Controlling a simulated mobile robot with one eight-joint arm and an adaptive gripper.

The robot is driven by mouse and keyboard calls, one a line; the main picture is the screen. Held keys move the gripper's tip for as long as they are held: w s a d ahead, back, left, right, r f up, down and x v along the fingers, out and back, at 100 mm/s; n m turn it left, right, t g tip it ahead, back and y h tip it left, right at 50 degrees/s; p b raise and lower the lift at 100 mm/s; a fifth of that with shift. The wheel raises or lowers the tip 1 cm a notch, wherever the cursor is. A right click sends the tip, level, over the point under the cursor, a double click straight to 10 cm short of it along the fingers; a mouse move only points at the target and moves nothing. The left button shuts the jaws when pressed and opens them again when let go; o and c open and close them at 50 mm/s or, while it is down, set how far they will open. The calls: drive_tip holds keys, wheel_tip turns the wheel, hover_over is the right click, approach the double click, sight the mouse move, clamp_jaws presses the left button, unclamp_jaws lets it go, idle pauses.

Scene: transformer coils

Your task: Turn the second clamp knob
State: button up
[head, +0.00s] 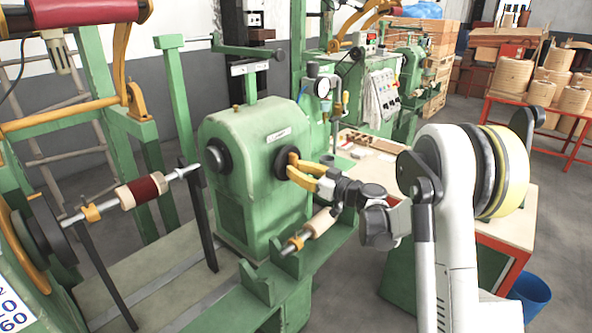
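The green machine housing (250,125) stands in the middle of the head view. A round black knob-like disc (217,157) is on its left face. Another dark round disc (283,160) is on its right face. I cannot tell which part is the second clamp knob. My gripper (293,166) has yellow fingers and reaches from the right to the dark disc on the right face. The fingers stand apart, one above the other, with their tips at the disc. They partly cover it. Whether they press on something there cannot be told.
A shaft with a dark red and cream roll (140,191) runs left of the housing. A pale roll on a rod (318,222) lies below my gripper on green brackets. A workbench (515,215) is at the right, with a blue bin (530,296) beside it.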

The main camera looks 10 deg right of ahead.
drive_tip(key=o, duration=0.3)
drive_tip(key=v, duration=1.2)
